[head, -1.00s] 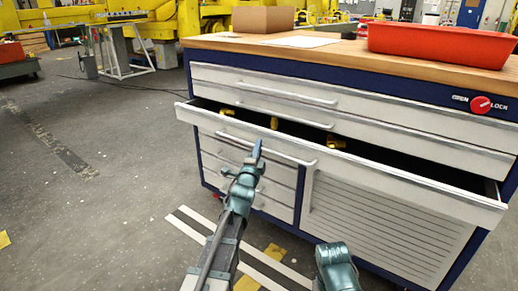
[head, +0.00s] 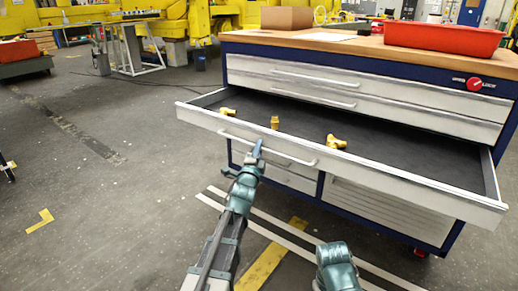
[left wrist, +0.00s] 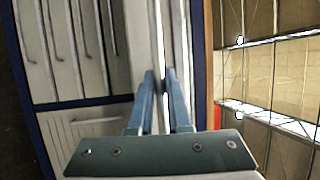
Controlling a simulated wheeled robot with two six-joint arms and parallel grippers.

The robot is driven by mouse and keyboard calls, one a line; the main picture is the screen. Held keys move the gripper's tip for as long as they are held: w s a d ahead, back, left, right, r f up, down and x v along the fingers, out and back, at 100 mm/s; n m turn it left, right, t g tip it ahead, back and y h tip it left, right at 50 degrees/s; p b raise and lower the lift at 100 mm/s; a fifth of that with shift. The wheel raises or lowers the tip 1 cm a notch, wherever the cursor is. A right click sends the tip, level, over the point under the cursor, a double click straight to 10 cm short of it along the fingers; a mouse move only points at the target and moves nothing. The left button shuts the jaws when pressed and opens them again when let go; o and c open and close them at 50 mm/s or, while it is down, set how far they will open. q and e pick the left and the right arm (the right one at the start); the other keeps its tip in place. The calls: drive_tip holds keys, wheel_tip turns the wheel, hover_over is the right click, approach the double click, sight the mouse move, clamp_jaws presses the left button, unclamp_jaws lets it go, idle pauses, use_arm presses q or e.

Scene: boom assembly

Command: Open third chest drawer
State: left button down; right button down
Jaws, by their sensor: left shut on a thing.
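The third drawer (head: 400,168) of the blue and white chest (head: 236,48) stands pulled well out in the head view, below two shut drawers. Its dark inside shows, with several small yellow parts in it, one of them a yellow fitting (head: 336,141). My left gripper (head: 257,150) is at the drawer's front and shut on its long handle (head: 290,157), left of the handle's middle. In the left wrist view the blue fingers (left wrist: 159,88) point at the drawer fronts; the grip itself is hard to make out.
A red tray (head: 445,38) and a cardboard box (head: 287,18) stand on the chest's wooden top. A red lock knob (head: 475,84) sits at its upper right. More drawers and a slatted door lie below the open drawer.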

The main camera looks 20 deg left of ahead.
use_arm(q)
drive_tip(key=shift+s+a, duration=0.1)
drive_tip(key=shift+s, duration=0.2)
use_arm(e)
drive_tip(key=shift+s+a, duration=0.1)
drive_tip(key=shift+s, duration=0.2)
use_arm(q)
drive_tip(key=c, duration=0.9)
unclamp_jaws()
drive_tip(key=shift+o, duration=0.2)
